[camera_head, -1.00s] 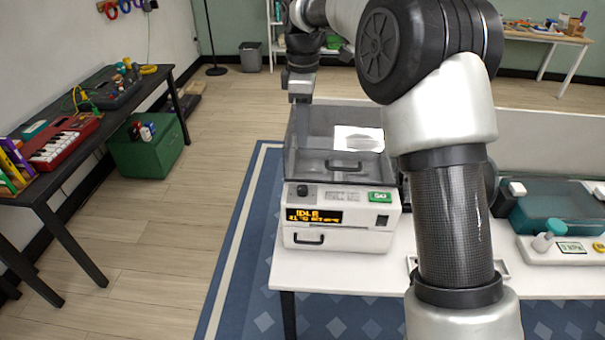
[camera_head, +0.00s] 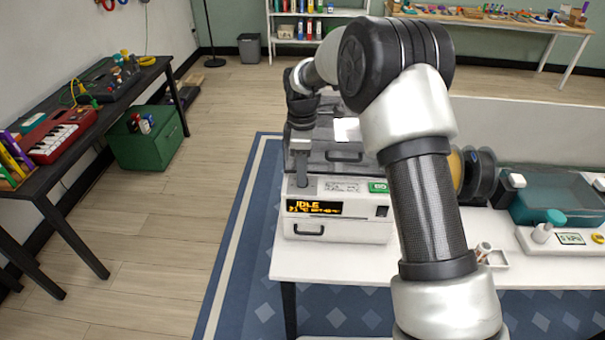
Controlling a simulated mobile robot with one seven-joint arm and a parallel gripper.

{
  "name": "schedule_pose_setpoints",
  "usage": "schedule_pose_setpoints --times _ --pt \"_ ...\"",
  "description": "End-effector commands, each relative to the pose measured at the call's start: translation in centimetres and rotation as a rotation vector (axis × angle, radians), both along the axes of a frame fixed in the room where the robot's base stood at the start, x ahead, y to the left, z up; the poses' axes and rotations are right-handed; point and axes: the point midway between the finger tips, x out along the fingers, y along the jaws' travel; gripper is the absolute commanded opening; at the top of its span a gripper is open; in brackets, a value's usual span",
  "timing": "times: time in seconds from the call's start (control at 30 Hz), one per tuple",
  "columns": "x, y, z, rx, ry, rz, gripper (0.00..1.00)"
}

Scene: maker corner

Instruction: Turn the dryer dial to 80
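The dryer (camera_head: 345,230) is a white box with a smoky see-through lid, standing on the white table. Its orange display (camera_head: 314,207) reads "IDLE", with a smaller second line that I cannot read surely. A green label or button (camera_head: 378,187) is at the panel's right. My gripper (camera_head: 302,181) points down at the panel's left end, just above the display, where the dial was visible earlier. The gripper now hides the dial, so its setting cannot be read. I cannot tell whether the fingers touch it, or whether they are open or shut.
A black side table (camera_head: 60,160) with a red keyboard stands left. The floor between is clear.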

Motion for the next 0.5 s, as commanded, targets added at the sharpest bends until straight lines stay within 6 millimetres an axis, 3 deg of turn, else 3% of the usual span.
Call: schedule_pose_setpoints --times 0.2,0.47,0.5 --pt "0.0 0.0 -1.6 0.0 0.001 0.0 0.34" --pt "0.0 0.0 -1.6 0.0 0.0 0.0 0.34" --pt "0.0 0.0 -1.6 0.0 0.0 0.0 0.28"
